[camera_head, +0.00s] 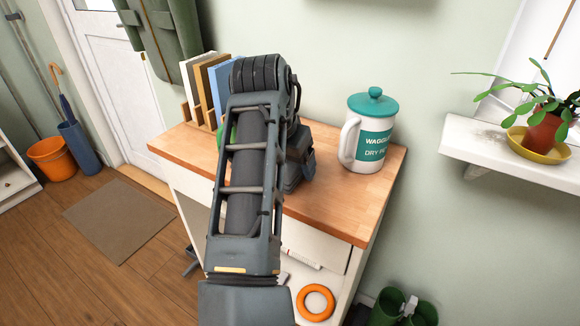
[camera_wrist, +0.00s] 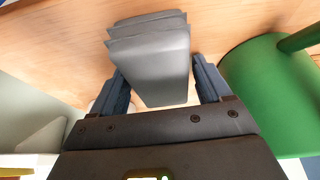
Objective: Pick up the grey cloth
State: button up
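The grey cloth (camera_wrist: 150,62) shows in the wrist view as a folded, layered stack on the wooden top. My gripper (camera_wrist: 157,70) is open, with one dark blue finger on each side of the cloth. A narrow gap shows between the cloth and the right finger. The left finger is close to the cloth's edge, and I cannot tell whether it touches. In the head view my arm hides the cloth and most of the gripper.
A green rounded object with a handle (camera_wrist: 265,90) stands close beside the right finger. On the wooden cabinet top (camera_head: 340,213) are a white canister with a teal lid (camera_head: 368,130) and upright books in a rack (camera_head: 205,88). A plant shelf (camera_head: 500,150) is at right.

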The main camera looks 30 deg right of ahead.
jog(key=c, duration=0.7)
jog(key=shift+c, duration=0.2)
notch_tip(320, 180, up, 11)
jog(key=shift+f+p, duration=0.2)
jog(key=shift+p, duration=0.1)
jog(key=o, duration=0.5)
jog(key=shift+c, duration=0.2)
jog(key=c, duration=0.3)
